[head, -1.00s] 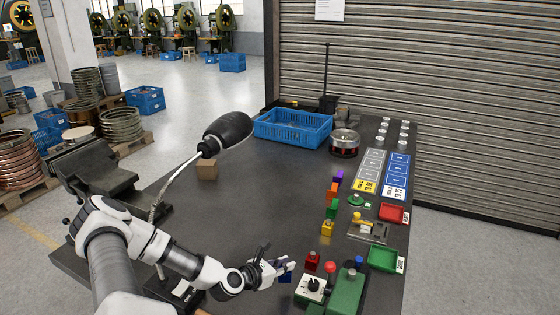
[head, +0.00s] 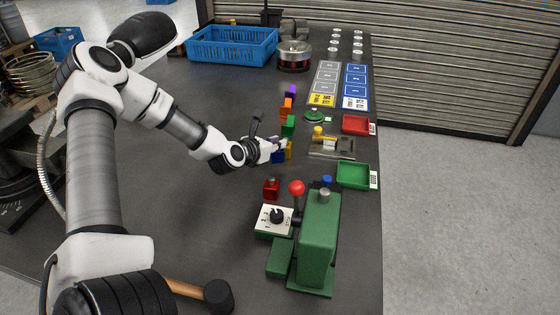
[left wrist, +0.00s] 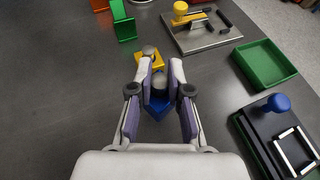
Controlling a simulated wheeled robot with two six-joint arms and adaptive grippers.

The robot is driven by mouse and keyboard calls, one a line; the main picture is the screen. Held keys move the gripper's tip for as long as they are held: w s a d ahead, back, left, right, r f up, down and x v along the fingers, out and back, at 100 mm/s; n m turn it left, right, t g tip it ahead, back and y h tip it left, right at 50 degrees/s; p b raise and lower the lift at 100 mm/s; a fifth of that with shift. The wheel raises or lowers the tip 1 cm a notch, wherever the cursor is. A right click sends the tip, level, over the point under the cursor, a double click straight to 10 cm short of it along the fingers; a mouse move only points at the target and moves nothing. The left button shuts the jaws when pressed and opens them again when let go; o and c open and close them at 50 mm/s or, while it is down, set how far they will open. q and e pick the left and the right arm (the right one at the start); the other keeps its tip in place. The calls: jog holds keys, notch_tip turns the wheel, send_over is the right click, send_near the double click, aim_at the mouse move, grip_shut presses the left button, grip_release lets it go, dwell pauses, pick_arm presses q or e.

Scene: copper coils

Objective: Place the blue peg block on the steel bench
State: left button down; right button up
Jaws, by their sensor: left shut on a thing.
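The blue peg block (head: 278,157) is in my left gripper (head: 276,147), near the yellow peg block (head: 289,152). In the left wrist view the blue block (left wrist: 157,111) sits between the two fingers, which are shut on its grey peg. The fingers hide part of it. The yellow block (left wrist: 174,74) shows just beyond the fingertips. The dark steel bench (head: 180,200) spreads beneath. I cannot tell whether the blue block touches the bench top or hangs a little above it. My right gripper is not in view.
Green (head: 289,127), orange (head: 286,107) and purple (head: 291,91) blocks line up behind. A red block (head: 271,188), a switch box (head: 275,220) and a green press (head: 318,240) stand in front. A green tray (head: 353,175) is right. The bench's left middle is clear.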

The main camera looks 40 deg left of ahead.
aim_at(281, 151)
pick_arm(q)
jog(key=shift+w+d+f+b, duration=0.1)
jog(key=shift+w+d+b, duration=0.15)
jog(key=shift+w, duration=0.25)
jog(key=shift+w+d+b, duration=0.1)
jog(key=shift+w+b, duration=0.25)
jog(key=shift+w, duration=0.15)
notch_tip(281, 151, down, 3)
jog(key=shift+a+f+b, duration=0.1)
jog(key=shift+b, duration=0.55)
jog(key=shift+f, duration=0.1)
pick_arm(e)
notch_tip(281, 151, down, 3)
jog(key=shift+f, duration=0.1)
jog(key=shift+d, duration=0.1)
pick_arm(q)
jog(key=shift+s+f, duration=0.1)
jog(key=c, duration=1.1)
grip_release()
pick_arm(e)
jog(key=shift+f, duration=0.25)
